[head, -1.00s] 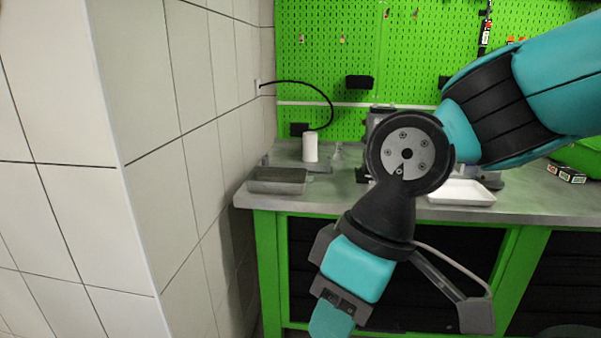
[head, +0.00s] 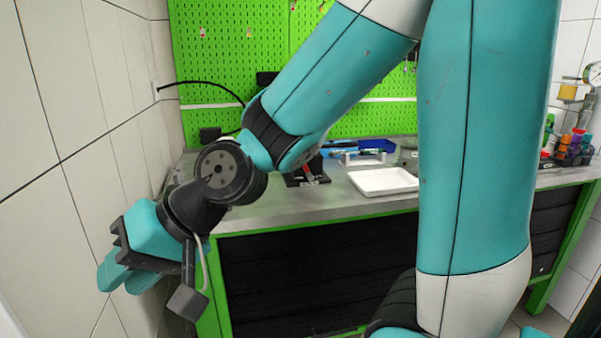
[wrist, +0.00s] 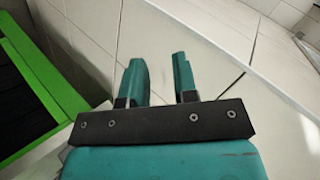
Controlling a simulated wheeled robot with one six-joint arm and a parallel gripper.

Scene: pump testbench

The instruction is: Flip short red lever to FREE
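A small device with a red lever (head: 309,172) on a dark base stands on the grey bench top in the head view, just right of my wrist joint. It is partly hidden by my arm, and the lever's setting and any FREE label are too small to read. My gripper (head: 126,280) hangs low at the left, in front of the white tiled wall and well away from the lever. In the wrist view my gripper (wrist: 160,78) has its two teal fingers apart, with nothing between them. The lever is not seen in the wrist view.
A white tray (head: 384,182) lies on the bench right of the lever device. A blue bin (head: 376,145) stands behind it. A gauge (head: 594,73) and coloured parts stand at the far right. The tiled wall is close on the left; my arm hides part of the bench.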

